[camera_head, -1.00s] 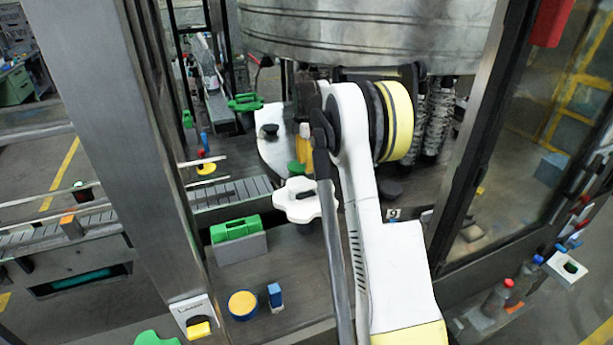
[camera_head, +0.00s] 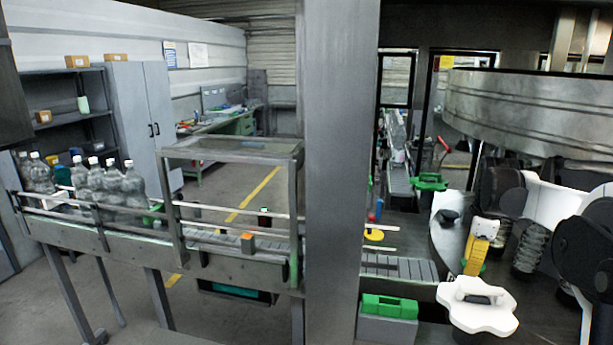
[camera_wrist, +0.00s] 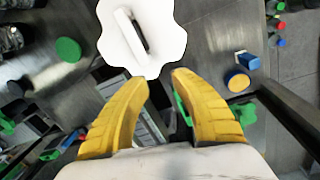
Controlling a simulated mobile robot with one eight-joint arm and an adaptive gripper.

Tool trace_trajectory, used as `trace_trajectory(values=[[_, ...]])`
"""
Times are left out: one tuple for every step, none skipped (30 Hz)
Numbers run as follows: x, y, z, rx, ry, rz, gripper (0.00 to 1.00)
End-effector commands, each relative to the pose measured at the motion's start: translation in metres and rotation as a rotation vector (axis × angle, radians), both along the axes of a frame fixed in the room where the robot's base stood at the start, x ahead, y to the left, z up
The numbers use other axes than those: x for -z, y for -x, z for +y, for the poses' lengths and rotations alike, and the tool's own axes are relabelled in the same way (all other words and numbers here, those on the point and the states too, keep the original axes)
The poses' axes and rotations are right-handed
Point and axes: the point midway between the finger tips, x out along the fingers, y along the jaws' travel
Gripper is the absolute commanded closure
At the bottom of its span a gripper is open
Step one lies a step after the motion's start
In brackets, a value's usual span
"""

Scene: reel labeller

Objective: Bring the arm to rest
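My gripper (camera_wrist: 160,80) shows in the wrist view with its two yellow ridged fingers apart. Nothing is between them. A white lobed knob-like piece (camera_wrist: 160,62) lies just past the fingertips in that view; how far below or beyond them it is, I cannot tell. The same white piece (camera_head: 478,312) shows at the lower right of the head view. Parts of my arm (camera_head: 590,250) enter at the right edge of the head view. A yellow ridged part stands above the white piece there; I cannot tell whether it is my finger.
A conveyor (camera_head: 220,243) with clear bottles (camera_head: 105,185) runs along the left. A thick grey post (camera_head: 342,170) stands in the middle. A green-topped grey block (camera_head: 388,320) sits left of the white piece. A large metal drum (camera_head: 540,112) hangs at the upper right.

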Motion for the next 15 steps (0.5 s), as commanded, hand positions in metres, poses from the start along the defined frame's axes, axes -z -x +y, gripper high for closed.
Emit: trace_trajectory(values=[[0.011,0.014,0.023,0.05,0.0,-0.03,0.69],[0.011,0.021,0.035,0.088,-0.001,-0.05,0.69],[0.012,0.031,0.051,0.138,-0.006,-0.077,0.69],[0.014,0.04,0.062,0.176,-0.01,-0.098,0.69],[0.016,0.049,0.073,0.214,-0.015,-0.119,0.69],[0.02,0.062,0.088,0.264,-0.024,-0.147,0.69],[0.023,0.071,0.099,0.301,-0.034,-0.168,0.69],[0.028,0.081,0.109,0.339,-0.043,-0.189,0.69],[0.035,0.095,0.123,0.387,-0.058,-0.216,0.69],[0.04,0.106,0.133,0.424,-0.07,-0.237,0.69],[0.047,0.117,0.142,0.46,-0.084,-0.256,0.69],[0.057,0.132,0.154,0.51,-0.105,-0.283,0.69],[0.065,0.143,0.163,0.545,-0.121,-0.302,0.69],[0.074,0.154,0.172,0.582,-0.139,-0.32,0.69],[0.087,0.169,0.182,0.629,-0.164,-0.345,0.69]])
